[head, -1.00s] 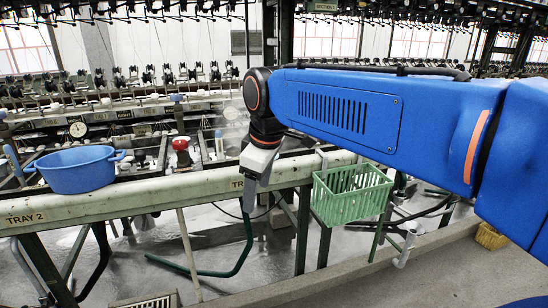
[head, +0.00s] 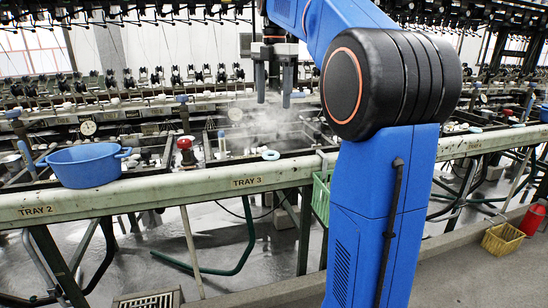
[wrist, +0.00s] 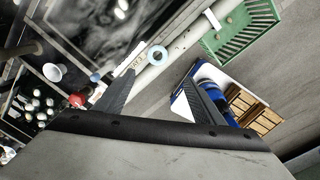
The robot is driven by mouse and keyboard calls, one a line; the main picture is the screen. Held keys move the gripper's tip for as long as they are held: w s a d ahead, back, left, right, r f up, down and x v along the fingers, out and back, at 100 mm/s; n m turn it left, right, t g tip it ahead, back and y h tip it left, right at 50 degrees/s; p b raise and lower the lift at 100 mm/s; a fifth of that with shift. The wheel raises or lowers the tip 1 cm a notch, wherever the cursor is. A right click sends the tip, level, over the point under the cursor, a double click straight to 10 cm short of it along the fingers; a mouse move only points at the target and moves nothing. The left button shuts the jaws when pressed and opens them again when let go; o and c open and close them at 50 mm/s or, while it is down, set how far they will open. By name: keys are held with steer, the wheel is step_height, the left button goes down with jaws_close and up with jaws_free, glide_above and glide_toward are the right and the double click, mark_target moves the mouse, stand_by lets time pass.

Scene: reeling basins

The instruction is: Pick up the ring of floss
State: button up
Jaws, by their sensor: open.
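A blue pot (head: 86,167) stands on the rail at left. A red-topped post (head: 185,146) stands left of the ring. A green basket (wrist: 240,32) hangs on the rail's front, partly behind my arm. Steaming basins lie behind the rail. A yellow basket (head: 502,240) sits at right.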

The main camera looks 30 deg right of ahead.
steer(key=shift+w+d+f, duration=0.1)
steer(key=shift+w+f, duration=0.1)
steer(key=shift+f, duration=2.65)
steer(key=shift+w+d+f, duration=0.15)
steer(key=shift+w+f, duration=0.05)
steer(key=shift+f, duration=2.7)
steer(key=shift+w+d+f, duration=0.1)
steer(key=shift+w+f, duration=0.1)
steer(key=shift+f, duration=2.65)
steer(key=shift+c, duration=0.4)
steer(key=c, duration=0.6)
